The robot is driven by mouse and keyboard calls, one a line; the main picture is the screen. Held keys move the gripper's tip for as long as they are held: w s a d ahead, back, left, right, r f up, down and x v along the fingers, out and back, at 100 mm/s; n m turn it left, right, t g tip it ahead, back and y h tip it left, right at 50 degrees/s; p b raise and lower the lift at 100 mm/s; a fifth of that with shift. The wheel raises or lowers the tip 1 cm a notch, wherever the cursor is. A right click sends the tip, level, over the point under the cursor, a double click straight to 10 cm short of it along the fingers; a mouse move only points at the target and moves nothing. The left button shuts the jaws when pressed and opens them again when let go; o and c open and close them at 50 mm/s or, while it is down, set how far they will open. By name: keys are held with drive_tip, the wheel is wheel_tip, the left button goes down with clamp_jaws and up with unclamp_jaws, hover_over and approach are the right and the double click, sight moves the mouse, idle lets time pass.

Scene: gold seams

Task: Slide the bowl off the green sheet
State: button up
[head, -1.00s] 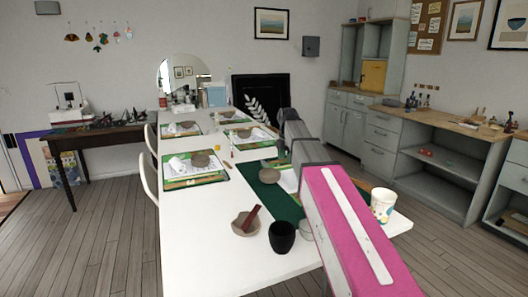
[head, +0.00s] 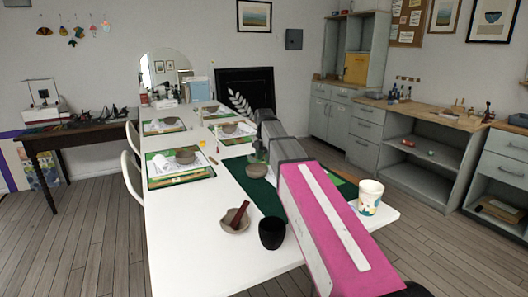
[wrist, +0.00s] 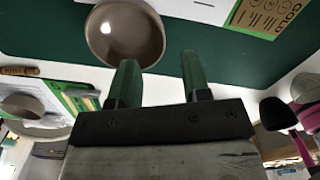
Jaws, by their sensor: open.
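A grey-brown bowl (head: 256,170) sits on the dark green sheet (head: 262,198) on the long white table. In the wrist view the bowl (wrist: 125,32) is at the top, on the green sheet (wrist: 210,50), with its lower rim over or near the sheet's edge. My gripper (wrist: 155,78) has two green fingers spread apart with nothing between them. The left finger's tip is close to the bowl's rim in the picture; I cannot tell whether they touch.
Near the front stand a bowl with a red stick (head: 235,217), a black cup (head: 271,233) and a patterned white cup (head: 370,197). Other settings with bowls (head: 185,156) lie along the table. The white tabletop left of the sheet (head: 215,190) is clear.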

sight(264, 171)
drive_tip(key=shift+f, duration=3.55)
clamp_jaws()
